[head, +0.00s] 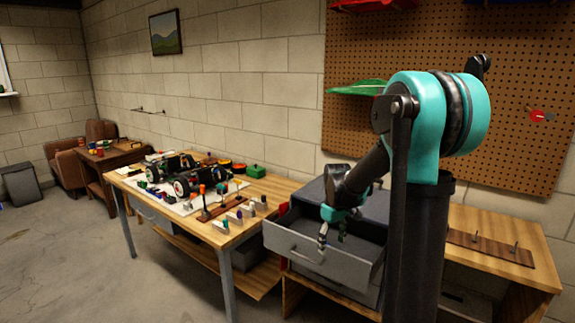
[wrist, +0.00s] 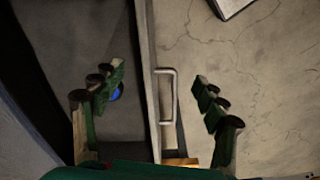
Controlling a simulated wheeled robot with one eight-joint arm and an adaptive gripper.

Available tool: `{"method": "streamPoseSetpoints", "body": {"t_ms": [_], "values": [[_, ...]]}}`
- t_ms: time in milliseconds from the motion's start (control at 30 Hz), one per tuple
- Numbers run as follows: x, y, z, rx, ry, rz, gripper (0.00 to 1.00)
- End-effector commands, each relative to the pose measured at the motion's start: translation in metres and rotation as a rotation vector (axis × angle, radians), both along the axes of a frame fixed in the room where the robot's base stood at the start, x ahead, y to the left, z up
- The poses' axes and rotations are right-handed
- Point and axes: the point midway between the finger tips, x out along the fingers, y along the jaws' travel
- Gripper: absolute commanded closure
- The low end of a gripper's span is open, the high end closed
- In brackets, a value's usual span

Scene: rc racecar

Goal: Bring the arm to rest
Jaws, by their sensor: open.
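My gripper (head: 332,240) hangs at the open drawer (head: 315,265) of the grey cabinet, with its fingers pointing down. In the wrist view my gripper (wrist: 158,78) is open, with nothing held between its green fingers. The drawer's front edge and handle (wrist: 167,95) show between the fingers, one finger over the drawer's inside and the other over the floor side. I cannot tell whether either finger touches the drawer. A blue round thing (wrist: 116,93) lies in the drawer, partly hidden by the left finger. My arm is bent, reaching down from its column.
A workbench (head: 262,190) left of the cabinet holds a racecar (head: 185,180), tools and small parts. A pegboard (head: 440,90) with a green shelf (head: 357,88) is behind the arm. A wooden bench (head: 500,262) with a pegged strip stands right. The floor (head: 65,265) at left is clear.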

Motion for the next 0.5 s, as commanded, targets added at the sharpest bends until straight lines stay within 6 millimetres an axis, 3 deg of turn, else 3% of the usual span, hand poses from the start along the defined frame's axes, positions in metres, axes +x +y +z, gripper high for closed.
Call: {"method": "streamPoseSetpoints", "body": {"t_ms": [500], "values": [[-0.048, -0.012, 0.001, 0.013, -0.078, -0.148, 0.27]]}}
